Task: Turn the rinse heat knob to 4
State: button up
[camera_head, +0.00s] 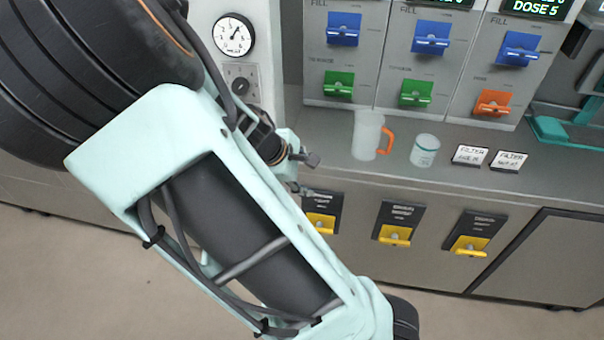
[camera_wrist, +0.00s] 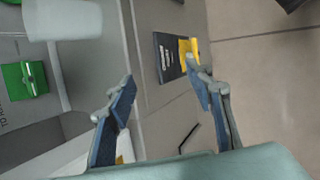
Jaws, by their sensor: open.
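A small dark knob (camera_head: 241,86) sits on a grey plate with marks around it, below a round white gauge (camera_head: 234,36) on the light column. Its lettering is too small to read, so I cannot tell its setting or confirm it is the rinse heat knob. My gripper (camera_head: 311,174) is below and to the right of the knob, apart from it, in front of the counter's edge. In the wrist view my gripper (camera_wrist: 161,76) has its two blue-padded fingers spread, with nothing held between them. I cannot make out the knob in the wrist view.
A frosted pitcher (camera_head: 367,136) with an orange handle and a white cup (camera_head: 425,150) stand on the counter (camera_head: 400,170). Several yellow levers, including one at centre (camera_head: 395,234), project from the counter front. Open floor lies in front.

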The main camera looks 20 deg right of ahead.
jog(key=shift+s+a+r+m+y+p, duration=0.6)
jog(key=shift+s+a+m+y, duration=0.25)
jog(key=shift+a+m, duration=0.2)
